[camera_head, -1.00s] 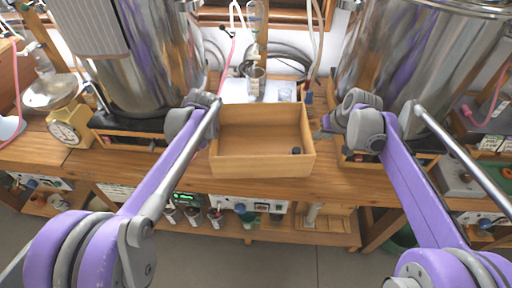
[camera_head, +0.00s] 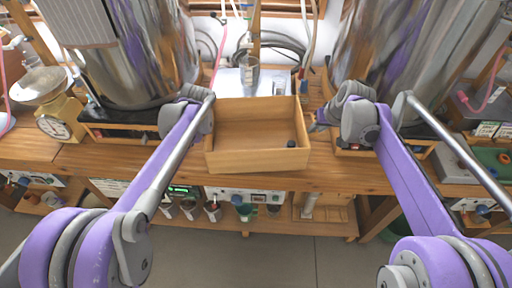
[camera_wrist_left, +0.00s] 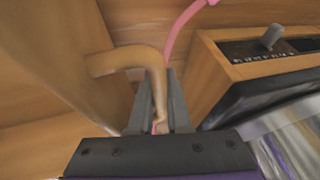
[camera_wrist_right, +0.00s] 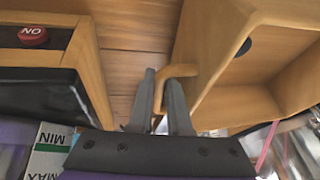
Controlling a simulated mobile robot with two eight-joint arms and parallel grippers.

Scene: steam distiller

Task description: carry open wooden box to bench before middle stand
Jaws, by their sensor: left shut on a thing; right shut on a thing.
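The open wooden box (camera_head: 258,162) is in the middle of the head view, at the front of the bench, between the two big steel vessels. A small dark round thing (camera_head: 291,143) shows in its right front part. My left gripper (camera_wrist_left: 158,115) is shut on the wooden handle (camera_wrist_left: 128,60) on the box's left side; in the head view my arm mostly hides it. My right gripper (camera_wrist_right: 161,100) is shut on the right handle (camera_wrist_right: 178,71). The box looks roughly level. I cannot tell whether its base touches the bench (camera_head: 345,175).
The middle stand with a glass beaker (camera_head: 249,75) is behind the box, with a small glass (camera_head: 279,85) beside it. Steel vessels (camera_head: 150,60) (camera_head: 400,50) stand on wooden bases left and right. A scale (camera_head: 60,118) is at the left. Instruments fill the lower shelf.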

